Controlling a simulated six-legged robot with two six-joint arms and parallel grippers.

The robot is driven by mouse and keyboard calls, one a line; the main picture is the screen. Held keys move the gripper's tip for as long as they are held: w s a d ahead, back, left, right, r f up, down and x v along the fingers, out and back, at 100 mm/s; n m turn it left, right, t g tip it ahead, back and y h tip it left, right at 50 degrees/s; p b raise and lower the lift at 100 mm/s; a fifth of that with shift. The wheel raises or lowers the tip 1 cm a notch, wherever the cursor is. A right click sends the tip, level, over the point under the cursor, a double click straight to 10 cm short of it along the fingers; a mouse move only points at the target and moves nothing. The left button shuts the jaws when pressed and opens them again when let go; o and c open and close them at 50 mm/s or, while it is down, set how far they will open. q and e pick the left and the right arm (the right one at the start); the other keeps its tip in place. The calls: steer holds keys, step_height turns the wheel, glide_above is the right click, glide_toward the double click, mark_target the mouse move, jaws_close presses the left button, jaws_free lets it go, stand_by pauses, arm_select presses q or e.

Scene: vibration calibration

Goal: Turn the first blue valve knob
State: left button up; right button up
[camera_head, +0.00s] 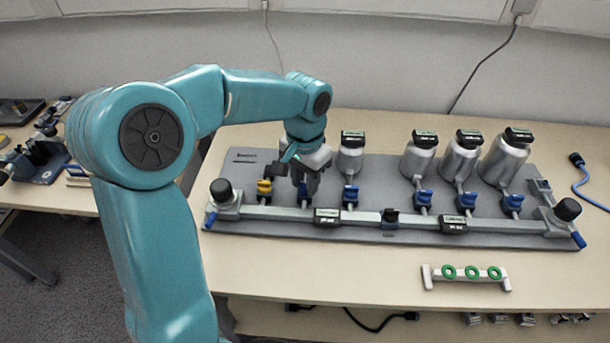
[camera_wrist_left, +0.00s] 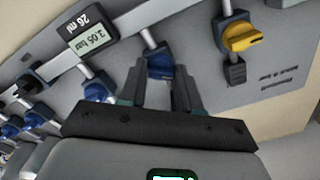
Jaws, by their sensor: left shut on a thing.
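My left gripper (camera_head: 304,192) reaches down from above onto the valve row on the grey plate (camera_head: 350,235). It is shut on the first blue valve knob, just right of the yellow valve knob (camera_head: 264,187). In the left wrist view the blue knob (camera_wrist_left: 160,67) sits between the fingertips of my left gripper (camera_wrist_left: 158,82), and the fingers hide part of it. The yellow knob (camera_wrist_left: 240,36) is apart from the gripper there. More blue knobs (camera_head: 350,193) follow to the right in the head view. My right gripper is not in view.
Silver bottles with dark caps (camera_head: 503,160) stand behind the valves. A pipe with small displays (camera_head: 327,217) and black end knobs (camera_head: 567,209) runs in front. A white holder with green rings (camera_head: 467,275) lies on the table (camera_head: 330,282). A blue cable (camera_head: 585,185) lies at right.

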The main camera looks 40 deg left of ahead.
mark_target(304, 185)
arm_select(q)
steer(key=n, duration=0.3)
steer(key=shift+n+p, duration=0.3)
steer(key=shift+n, duration=1.7)
steer(key=o, duration=1.1)
steer(key=shift+c, duration=0.2)
step_height(304, 185, up, 16)
steer(key=p, duration=0.4)
steer(key=shift+r+p, duration=0.15)
steer(key=shift+p, duration=0.15)
steer(key=shift+s, duration=0.15)
